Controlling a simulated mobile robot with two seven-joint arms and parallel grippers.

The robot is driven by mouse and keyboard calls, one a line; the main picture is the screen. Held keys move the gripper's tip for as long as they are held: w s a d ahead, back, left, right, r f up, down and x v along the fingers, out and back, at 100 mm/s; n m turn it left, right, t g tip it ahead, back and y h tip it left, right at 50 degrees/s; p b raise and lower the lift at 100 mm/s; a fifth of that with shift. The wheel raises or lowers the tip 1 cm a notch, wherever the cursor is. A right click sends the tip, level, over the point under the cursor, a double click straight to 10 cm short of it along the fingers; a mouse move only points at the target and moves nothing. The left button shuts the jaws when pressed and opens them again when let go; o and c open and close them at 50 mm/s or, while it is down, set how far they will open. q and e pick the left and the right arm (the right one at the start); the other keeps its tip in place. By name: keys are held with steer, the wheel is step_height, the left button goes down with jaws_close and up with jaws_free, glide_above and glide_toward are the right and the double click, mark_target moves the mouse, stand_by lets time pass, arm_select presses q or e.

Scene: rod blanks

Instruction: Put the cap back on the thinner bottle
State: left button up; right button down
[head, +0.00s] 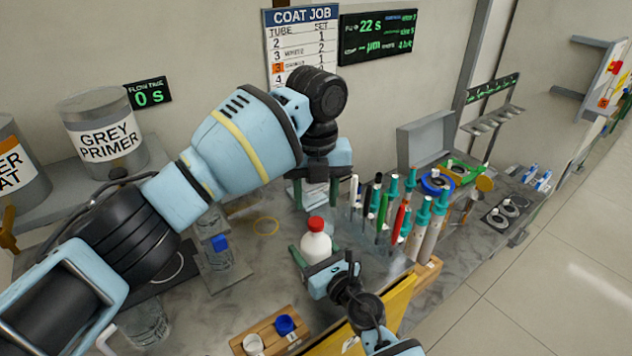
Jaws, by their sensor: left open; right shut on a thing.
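The thinner bottle (316,248) is white and stands upright near the middle of the bench. A red cap (316,224) sits on top of its neck and looks level; I cannot tell if it is screwed tight. My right gripper (317,254) reaches in from the lower right and is shut on the bottle body, one green finger on each side. My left gripper (316,203) points down just above and behind the cap, its green fingers apart with nothing gripped between them.
Right of the bottle stands a group of coloured tubes and rods (398,222). A wooden holder (262,330) with a white and a blue piece lies in front. Grey primer drum (105,135) is behind.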

arm_select(q)
steer(key=n, duration=0.4)
steer(key=shift+r+n, duration=0.15)
steer(key=shift+n, duration=0.25)
steer(key=n, duration=0.6)
steer(key=shift+r, duration=0.2)
steer(key=n, duration=0.5)
steer(key=shift+r, duration=0.15)
steer(key=n, duration=0.4)
steer(key=shift+r+n, duration=0.15)
steer(key=shift+n, duration=0.15)
steer(key=n, duration=0.4)
steer(key=shift+r+n, duration=0.15)
steer(key=shift+n, duration=0.15)
steer(key=n, duration=0.6)
steer(key=shift+r, duration=0.2)
steer(key=n, duration=0.5)
steer(key=shift+r, duration=0.15)
steer(key=n, duration=0.6)
steer(key=shift+r, duration=0.2)
